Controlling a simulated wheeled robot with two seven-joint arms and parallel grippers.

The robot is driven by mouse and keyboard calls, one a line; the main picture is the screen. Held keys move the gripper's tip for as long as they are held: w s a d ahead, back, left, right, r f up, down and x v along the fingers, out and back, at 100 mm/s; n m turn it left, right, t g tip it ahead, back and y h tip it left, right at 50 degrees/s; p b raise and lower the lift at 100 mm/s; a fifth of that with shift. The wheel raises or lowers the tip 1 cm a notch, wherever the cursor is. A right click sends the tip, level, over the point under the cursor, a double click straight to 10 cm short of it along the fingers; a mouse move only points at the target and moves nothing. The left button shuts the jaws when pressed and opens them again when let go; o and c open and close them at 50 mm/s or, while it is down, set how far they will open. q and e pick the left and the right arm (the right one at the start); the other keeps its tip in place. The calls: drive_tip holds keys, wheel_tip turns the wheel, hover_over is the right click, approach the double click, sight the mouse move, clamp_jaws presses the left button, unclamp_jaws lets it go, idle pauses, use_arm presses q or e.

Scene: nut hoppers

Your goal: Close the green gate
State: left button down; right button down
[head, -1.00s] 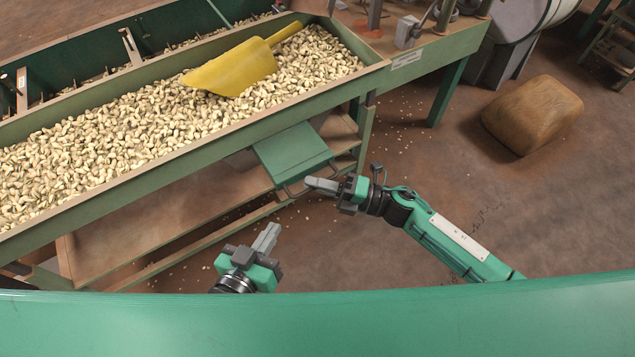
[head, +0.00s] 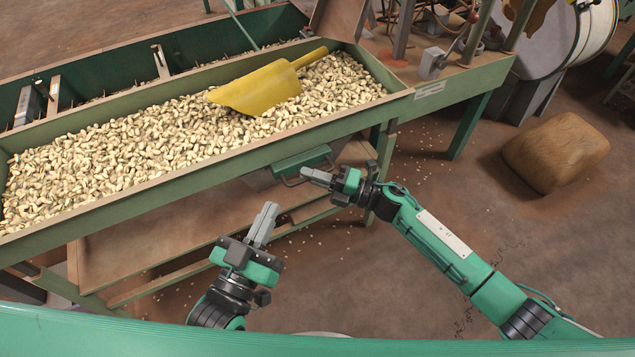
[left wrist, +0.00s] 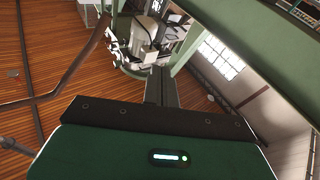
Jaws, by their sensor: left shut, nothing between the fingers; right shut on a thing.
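The green gate (head: 302,161) is a flat plate under the front side of the nut hopper (head: 215,160). Only a narrow strip of it shows past the hopper's lower edge; the rest is hidden beneath. A thin wire handle (head: 287,183) is on its front edge. My right gripper (head: 306,174) is at the handle's right part and shut on it. My left gripper (head: 268,212) is shut and empty, in the air in front of the hopper, lower left of the gate. Its closed fingers show in the left wrist view (left wrist: 161,88).
A yellow scoop (head: 262,88) lies on the nuts in the hopper. A brown shelf (head: 165,240) runs below the hopper. A green table leg (head: 468,127) and a brown sack (head: 556,152) stand to the right. The floor between has scattered nuts.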

drive_tip(key=shift+w, duration=0.15)
drive_tip(key=c, duration=1.8)
unclamp_jaws()
drive_tip(key=shift+o, duration=1.4)
drive_tip(key=shift+w+a, duration=0.1)
drive_tip(key=shift+a, duration=0.05)
use_arm(q)
drive_tip(key=shift+w+a+f, duration=0.1)
drive_tip(key=shift+w+a, duration=0.05)
